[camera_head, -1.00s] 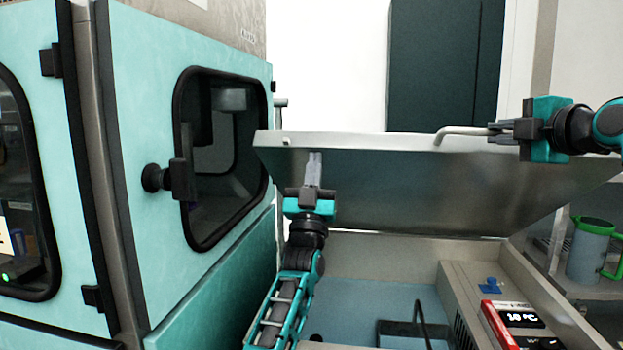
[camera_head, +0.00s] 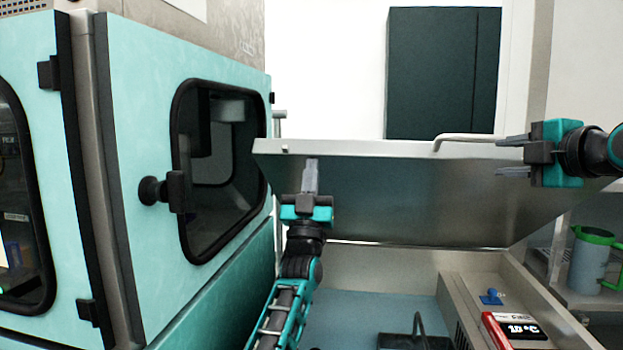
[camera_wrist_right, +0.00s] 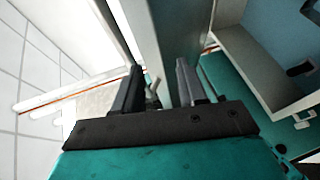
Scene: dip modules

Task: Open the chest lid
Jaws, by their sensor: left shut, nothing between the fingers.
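The chest lid (camera_head: 400,190) is a grey metal panel, raised and tilted above the open chest (camera_head: 390,262). Its bar handle (camera_head: 470,136) runs along the upper edge at the right. My left gripper (camera_head: 311,165) is shut and empty, pointing up in front of the lid's underside at the left; I cannot tell whether it touches. My right gripper (camera_head: 512,156) is open at the lid's upper right edge, beside the handle's end. In the right wrist view its fingers (camera_wrist_right: 158,85) stand apart, with the lid's edge (camera_wrist_right: 168,40) showing between and beyond them.
A teal cabinet (camera_head: 130,60) with a dark window and black knob stands close on the left. Inside the chest is a dark rack (camera_head: 400,341). A red-framed display (camera_head: 515,328) sits on the right rim. A grey-green jug (camera_head: 590,262) stands at right.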

